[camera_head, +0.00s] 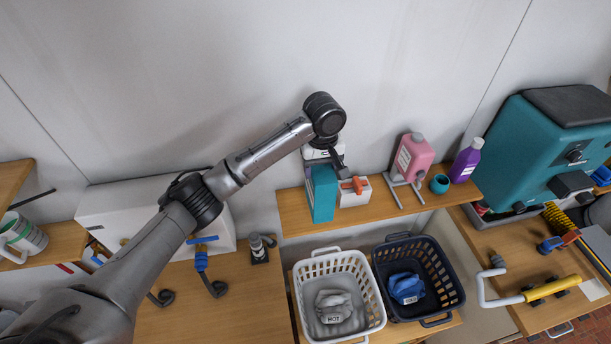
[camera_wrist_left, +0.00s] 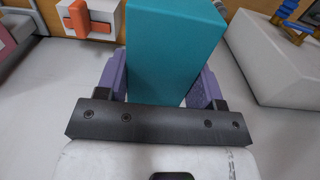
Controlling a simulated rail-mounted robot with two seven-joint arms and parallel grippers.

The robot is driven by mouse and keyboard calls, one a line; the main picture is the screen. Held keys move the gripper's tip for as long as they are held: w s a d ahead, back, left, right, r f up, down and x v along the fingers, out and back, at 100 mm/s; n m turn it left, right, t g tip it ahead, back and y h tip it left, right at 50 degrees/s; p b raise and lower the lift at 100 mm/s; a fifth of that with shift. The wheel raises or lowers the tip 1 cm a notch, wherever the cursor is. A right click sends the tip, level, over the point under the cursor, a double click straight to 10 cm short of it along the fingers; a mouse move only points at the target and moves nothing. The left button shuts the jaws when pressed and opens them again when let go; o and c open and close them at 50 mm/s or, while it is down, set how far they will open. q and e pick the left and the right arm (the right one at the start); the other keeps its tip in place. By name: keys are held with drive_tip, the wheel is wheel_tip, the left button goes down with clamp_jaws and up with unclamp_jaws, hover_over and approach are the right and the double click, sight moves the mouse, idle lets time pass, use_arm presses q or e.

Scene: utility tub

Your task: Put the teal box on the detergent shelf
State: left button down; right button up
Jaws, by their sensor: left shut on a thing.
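The teal box (camera_head: 322,194) is upright at the left end of the wooden detergent shelf (camera_head: 378,211). My left gripper (camera_head: 320,164) is shut on its upper part from above. In the left wrist view the teal box (camera_wrist_left: 172,45) sits between the two purple finger pads of the left gripper (camera_wrist_left: 165,78). In the head view the box overlaps the shelf top; I cannot tell whether its base touches the board. My right gripper is not in view.
A white block with an orange handle (camera_head: 355,187) stands close right of the box. A pink jug (camera_head: 412,157), a teal cup (camera_head: 439,184) and a purple bottle (camera_head: 465,161) stand farther right. White (camera_head: 302,272) and navy (camera_head: 450,275) baskets stand below. A wall is behind.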

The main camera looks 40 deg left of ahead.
use_arm(q)
drive_tip(key=a+f+p, duration=0.3)
drive_tip(key=a+f, duration=0.2)
drive_tip(key=f, duration=0.2)
drive_tip(key=shift+s+a, duration=0.15)
drive_tip(key=shift+a, duration=0.15)
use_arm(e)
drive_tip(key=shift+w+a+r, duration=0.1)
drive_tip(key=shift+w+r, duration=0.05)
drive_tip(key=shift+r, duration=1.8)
use_arm(q)
drive_tip(key=shift+c, duration=1.2)
unclamp_jaws()
drive_tip(key=shift+f, duration=0.15)
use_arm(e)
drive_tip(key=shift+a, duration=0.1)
